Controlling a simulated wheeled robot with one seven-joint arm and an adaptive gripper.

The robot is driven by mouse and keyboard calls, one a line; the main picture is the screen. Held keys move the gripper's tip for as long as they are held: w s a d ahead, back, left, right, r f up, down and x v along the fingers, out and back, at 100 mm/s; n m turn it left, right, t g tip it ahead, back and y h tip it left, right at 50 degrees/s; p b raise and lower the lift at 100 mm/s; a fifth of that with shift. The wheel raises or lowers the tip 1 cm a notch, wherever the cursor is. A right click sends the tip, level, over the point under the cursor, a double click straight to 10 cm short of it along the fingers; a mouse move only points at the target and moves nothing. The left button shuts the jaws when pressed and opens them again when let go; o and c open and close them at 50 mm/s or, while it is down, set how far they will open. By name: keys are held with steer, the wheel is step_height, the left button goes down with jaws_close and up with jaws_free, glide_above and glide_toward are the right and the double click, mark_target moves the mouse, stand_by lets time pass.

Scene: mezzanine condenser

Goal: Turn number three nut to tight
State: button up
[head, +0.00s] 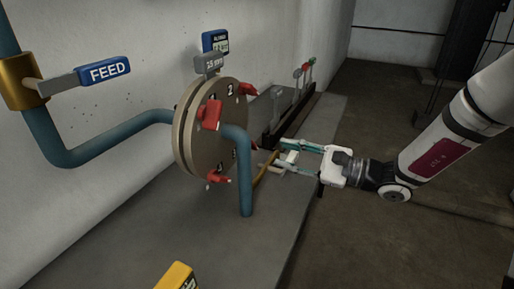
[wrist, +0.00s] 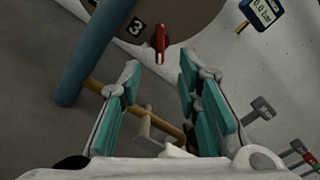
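The round tan flange (head: 193,130) stands upright by the wall, with red winged nuts around its face and a blue pipe (head: 246,180) at its centre. In the wrist view, the label "3" (wrist: 135,28) shows on the flange, with a red nut (wrist: 159,43) just right of it. My gripper (wrist: 160,68) is open and empty; the nut lies beyond the gap between its fingertips, apart from both. In the head view, my gripper (head: 282,156) is right of the flange. A red piece at the flange's right edge (head: 253,147) is partly hidden by the pipe.
A tan pipe with a T-shaped handle (wrist: 150,128) runs below my fingers. A FEED tag (head: 104,71) hangs at left, and a blue gauge (head: 215,41) is on the wall. Grey levers (head: 277,98) stand behind. A yellow object (head: 177,276) is in front. Floor at right is clear.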

mark_target(256, 147)
steer(key=x, duration=0.8)
steer(key=shift+w+a+b, duration=0.1)
steer(key=shift+a+b, duration=0.2)
steer(key=shift+a, duration=0.05)
steer(key=shift+c, duration=0.6)
jaws_close()
